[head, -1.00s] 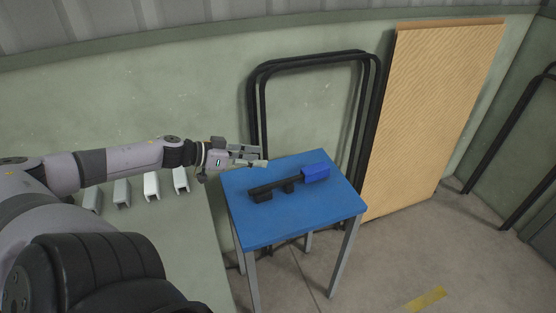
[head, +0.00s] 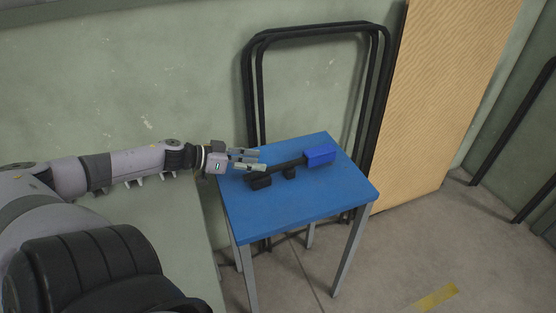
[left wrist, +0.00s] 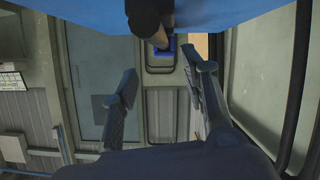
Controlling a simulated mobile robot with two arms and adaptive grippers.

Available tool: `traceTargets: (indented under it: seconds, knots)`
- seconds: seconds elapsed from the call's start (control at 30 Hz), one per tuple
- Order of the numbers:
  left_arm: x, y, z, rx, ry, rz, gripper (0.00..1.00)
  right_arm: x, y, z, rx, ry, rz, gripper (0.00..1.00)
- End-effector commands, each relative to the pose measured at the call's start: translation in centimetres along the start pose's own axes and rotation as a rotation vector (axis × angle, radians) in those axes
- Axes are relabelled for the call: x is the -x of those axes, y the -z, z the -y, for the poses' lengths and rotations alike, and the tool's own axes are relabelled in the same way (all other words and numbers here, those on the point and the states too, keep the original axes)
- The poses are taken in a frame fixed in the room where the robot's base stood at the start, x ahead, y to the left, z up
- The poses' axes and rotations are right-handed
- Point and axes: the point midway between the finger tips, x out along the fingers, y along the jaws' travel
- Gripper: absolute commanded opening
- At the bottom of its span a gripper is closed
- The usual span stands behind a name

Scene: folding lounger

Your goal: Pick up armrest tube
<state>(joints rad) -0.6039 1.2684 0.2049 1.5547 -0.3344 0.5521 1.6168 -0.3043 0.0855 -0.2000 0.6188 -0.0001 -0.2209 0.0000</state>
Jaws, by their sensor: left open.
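The armrest tube (head: 278,170) is a dark bar with black brackets under it and a blue block at its right end. It lies on a blue table (head: 325,195). My left gripper (head: 262,160) is open and empty, its fingers pointing right beside the tube's left end. In the left wrist view, its two fingers (left wrist: 165,90) are spread wide. The dark end of the tube (left wrist: 146,18) and its blue block show at the top there, ahead of the fingers, beside the blue table surface (left wrist: 230,12). My right gripper is out of view.
Black bent-tube frames (head: 252,90) lean on the wall behind the table. A tan ribbed panel (head: 435,100) stands to their right. Small pale brackets (head: 136,183) show partly under my left arm.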

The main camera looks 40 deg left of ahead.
Motion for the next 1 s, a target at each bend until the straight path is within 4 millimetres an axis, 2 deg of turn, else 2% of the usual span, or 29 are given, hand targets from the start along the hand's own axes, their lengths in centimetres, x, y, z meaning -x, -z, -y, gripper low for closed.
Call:
traceTargets:
  seconds: [0.03, 0.2, 0.4, 0.7, 1.0]
  knots:
    - [-0.7, -1.4, 0.4, -0.001, 0.001, -0.004, 0.41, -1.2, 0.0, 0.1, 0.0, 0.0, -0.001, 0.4]
    - [-2.3, -0.9, 0.2, -0.004, -0.001, -0.002, 0.41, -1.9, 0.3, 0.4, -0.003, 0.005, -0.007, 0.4]
    - [-3.0, -0.8, 0.2, -0.002, 0.0, -0.001, 0.41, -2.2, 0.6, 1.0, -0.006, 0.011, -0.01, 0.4]
    - [-5.5, -0.8, 0.2, -0.004, -0.001, -0.004, 0.41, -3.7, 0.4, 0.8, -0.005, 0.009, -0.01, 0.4]
    - [-7.7, -0.7, 0.2, -0.002, 0.001, -0.001, 0.41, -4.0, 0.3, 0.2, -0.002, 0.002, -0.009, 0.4]
